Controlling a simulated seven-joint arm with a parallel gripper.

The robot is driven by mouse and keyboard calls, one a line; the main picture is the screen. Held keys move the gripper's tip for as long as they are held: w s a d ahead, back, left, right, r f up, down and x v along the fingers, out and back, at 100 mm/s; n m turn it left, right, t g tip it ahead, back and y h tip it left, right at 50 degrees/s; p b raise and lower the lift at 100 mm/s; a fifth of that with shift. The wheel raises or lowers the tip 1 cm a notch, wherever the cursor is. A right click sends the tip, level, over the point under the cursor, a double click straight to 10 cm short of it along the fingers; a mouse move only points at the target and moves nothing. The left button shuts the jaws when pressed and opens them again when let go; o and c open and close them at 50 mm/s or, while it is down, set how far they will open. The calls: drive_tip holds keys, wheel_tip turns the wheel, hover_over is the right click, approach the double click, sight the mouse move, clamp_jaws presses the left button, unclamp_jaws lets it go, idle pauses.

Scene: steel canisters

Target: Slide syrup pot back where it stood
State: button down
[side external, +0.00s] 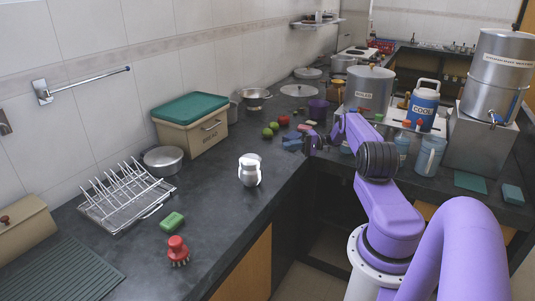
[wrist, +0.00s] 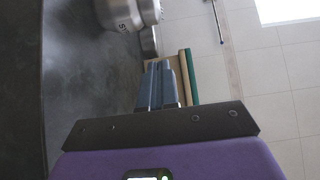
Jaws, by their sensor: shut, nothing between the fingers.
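The syrup pot (side external: 250,171) is a small shiny steel canister with a narrower neck. It stands upright on the dark counter, near the front edge, in the side view. In the wrist view it shows at the top (wrist: 120,14), cut off by the frame, with partly readable lettering. My gripper (side external: 289,145) is to the right of and behind the pot in the side view, apart from it. Its blue fingers are together and empty, and they also show in the wrist view (wrist: 160,83).
A beige bin with a green lid (side external: 190,129) and a steel pan (side external: 163,160) stand by the wall. A wire rack (side external: 127,197), green sponge (side external: 172,221) and red brush (side external: 178,250) lie nearer left. Fruit (side external: 268,132) sits behind the pot. Bare counter surrounds the pot.

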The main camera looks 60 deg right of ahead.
sight(257, 154)
drive_tip(key=shift+w+a, duration=0.85)
drive_tip(key=shift+a, duration=0.65)
drive_tip(key=shift+w+a, duration=0.85)
drive_tip(key=shift+a, duration=0.7)
drive_tip(key=shift+w+a, duration=0.85)
drive_tip(key=shift+a, duration=0.65)
drive_tip(key=a, duration=1.5)
drive_tip(key=shift+a, duration=0.15)
drive_tip(key=w+d+v, duration=0.2)
drive_tip(key=v, duration=1.1)
drive_tip(key=shift+r, duration=0.1)
